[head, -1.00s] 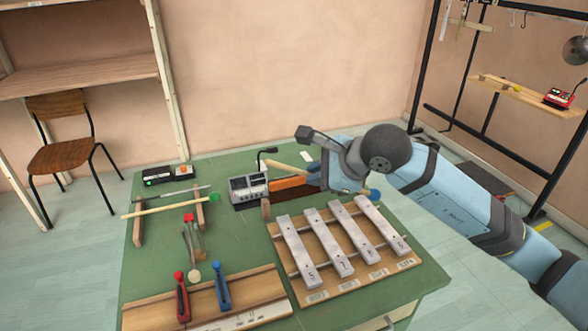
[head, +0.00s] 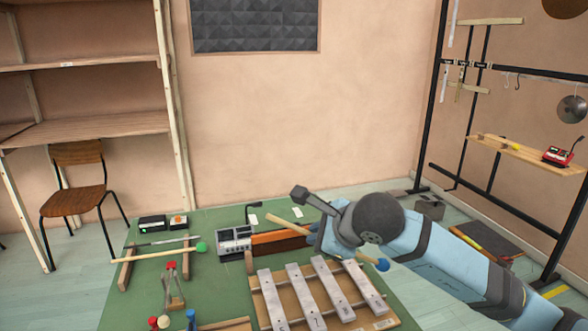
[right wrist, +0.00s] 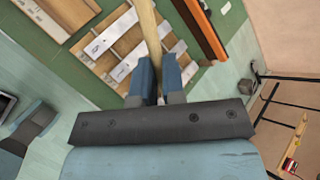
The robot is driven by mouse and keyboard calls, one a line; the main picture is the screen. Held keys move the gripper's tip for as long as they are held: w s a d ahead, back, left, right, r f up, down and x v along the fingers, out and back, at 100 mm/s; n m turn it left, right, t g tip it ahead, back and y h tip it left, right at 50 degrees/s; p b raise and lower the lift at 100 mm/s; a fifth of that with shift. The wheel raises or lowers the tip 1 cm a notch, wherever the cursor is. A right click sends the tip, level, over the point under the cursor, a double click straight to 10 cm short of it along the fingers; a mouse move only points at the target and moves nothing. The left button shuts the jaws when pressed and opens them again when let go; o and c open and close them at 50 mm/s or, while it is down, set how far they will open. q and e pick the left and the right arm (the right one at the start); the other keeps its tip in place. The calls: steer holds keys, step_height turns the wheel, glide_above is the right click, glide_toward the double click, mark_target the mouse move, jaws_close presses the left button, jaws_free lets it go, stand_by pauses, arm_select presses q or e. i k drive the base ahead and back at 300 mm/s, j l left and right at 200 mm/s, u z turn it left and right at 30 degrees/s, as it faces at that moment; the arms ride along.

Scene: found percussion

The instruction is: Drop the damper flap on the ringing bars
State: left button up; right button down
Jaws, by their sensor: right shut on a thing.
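Four pale metal bars (head: 318,290) lie on a wooden frame on the green table, low in the head view. They also show in the right wrist view (right wrist: 108,36). An orange-brown strip (head: 277,242), which looks like the damper flap, stands upright behind the bars. Its orange edge shows in the right wrist view (right wrist: 205,28). My right gripper (right wrist: 158,78) is shut on a wooden mallet stick (right wrist: 149,25), held above the table beside the strip. The mallet's blue head (head: 383,265) is right of the bars' far ends. My left gripper is out of view.
A grey box with a gooseneck (head: 234,240) stands left of the strip. A green-headed mallet (head: 160,254) rests on wooden supports at left. Red and blue clamps (head: 191,320) stand at the front. A black rack (head: 470,190) is at right.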

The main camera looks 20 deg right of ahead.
mark_target(284, 239)
steer(key=k+l+u, duration=0.2)
steer(key=l, duration=0.25)
steer(key=l+u, duration=0.15)
steer(key=l, duration=0.25)
steer(key=i+l+u, duration=0.2)
steer(key=l, duration=0.15)
steer(key=i+l+u, duration=0.15)
steer(key=l, duration=0.25)
